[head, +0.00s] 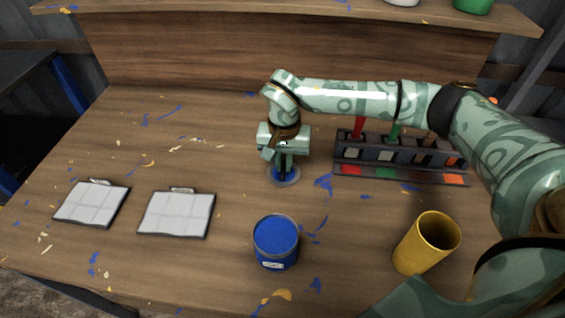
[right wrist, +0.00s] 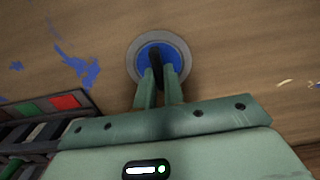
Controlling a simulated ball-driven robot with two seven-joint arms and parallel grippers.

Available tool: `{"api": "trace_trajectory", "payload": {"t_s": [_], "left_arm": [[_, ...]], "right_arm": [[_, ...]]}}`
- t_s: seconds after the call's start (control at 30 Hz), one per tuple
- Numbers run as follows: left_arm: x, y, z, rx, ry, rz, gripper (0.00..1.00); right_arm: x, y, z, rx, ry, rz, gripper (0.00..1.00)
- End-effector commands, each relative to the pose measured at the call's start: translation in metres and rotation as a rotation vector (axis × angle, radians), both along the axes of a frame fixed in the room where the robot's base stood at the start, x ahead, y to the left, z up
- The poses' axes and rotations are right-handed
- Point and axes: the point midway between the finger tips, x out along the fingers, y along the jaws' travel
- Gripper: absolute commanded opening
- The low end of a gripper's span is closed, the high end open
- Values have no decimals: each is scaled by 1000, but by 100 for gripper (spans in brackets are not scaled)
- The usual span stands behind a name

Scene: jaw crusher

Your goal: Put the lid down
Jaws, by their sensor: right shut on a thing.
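The lid (head: 284,178) is a round disc with a grey rim and a blue middle. It is at the tabletop behind the blue can; I cannot tell whether it touches the wood. My right gripper (head: 285,165) points down over it, shut on a dark knob at its centre. In the right wrist view the lid (right wrist: 138,66) shows beyond my right gripper's fingers (right wrist: 160,78). The open can (head: 276,245), full of blue, stands upright near the front middle of the table. My left gripper is not in view.
A dark rack (head: 400,155) with coloured squares and several upright handles stands right of the lid. A yellow cup (head: 426,243) is at the front right. Two clipboards (head: 92,203) (head: 176,214) lie at the left. The wood around the lid is clear, with paint specks.

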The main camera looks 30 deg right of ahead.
Motion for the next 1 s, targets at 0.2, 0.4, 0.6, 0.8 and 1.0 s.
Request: {"api": "trace_trajectory", "payload": {"t_s": [0.2, 0.4, 0.6, 0.8, 1.0], "left_arm": [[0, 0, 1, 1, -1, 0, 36], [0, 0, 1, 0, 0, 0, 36], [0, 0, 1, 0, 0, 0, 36], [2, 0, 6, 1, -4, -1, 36], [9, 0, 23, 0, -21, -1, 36]], "right_arm": [[0, 0, 1, -1, -3, 1, 0], [0, 0, -1, -1, -4, 1, 32], [0, 0, -1, 0, -4, 1, 32], [1, 0, 15, -1, -8, 0, 32], [1, 0, 64, 0, -12, 0, 32]]}}
